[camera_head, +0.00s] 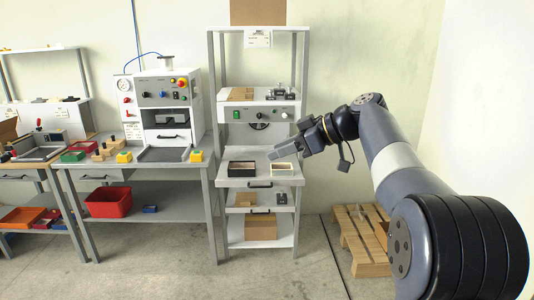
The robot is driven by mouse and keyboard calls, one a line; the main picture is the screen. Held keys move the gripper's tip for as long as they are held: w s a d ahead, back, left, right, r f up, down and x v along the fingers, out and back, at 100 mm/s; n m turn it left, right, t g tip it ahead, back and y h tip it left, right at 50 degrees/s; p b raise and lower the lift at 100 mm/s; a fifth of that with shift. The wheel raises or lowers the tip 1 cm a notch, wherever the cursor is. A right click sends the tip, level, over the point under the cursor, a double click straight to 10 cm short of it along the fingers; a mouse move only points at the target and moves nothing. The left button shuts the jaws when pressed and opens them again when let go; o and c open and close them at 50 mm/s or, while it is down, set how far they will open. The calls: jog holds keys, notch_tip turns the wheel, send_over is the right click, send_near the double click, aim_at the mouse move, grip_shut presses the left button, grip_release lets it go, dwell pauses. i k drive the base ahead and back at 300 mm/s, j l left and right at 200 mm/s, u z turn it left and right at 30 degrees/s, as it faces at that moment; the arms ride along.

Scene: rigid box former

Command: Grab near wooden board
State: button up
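My gripper (280,154) reaches in from the right, above the right half of the middle workbench's tray shelf. Its fingers are small and seen from the side, so I cannot tell whether they are open or shut. Flat brown pieces (240,94) that look like wooden boards lie on top of the middle machine, to the upper left of my gripper and apart from it. I cannot tell which one is the near board. Brown board-like pieces (261,225) also lie on the lower shelf.
A dark open box (242,168) and a pale-rimmed box (284,169) sit on the tray shelf below my gripper. A wooden pallet (360,255) stands on the floor at right. A bench with a red bin (108,203) is at left. Floor in front is clear.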

aim_at(240, 95)
jog(key=i+z, duration=0.25)
jog(key=i, duration=1.45)
jog(key=i+l+u, duration=0.1)
jog(key=i+u, duration=0.2)
jog(key=i, duration=0.25)
jog(key=i+l+u, duration=0.3)
jog(key=i, duration=0.25)
jog(key=i+l+u, duration=0.35)
jog(key=i, duration=0.2)
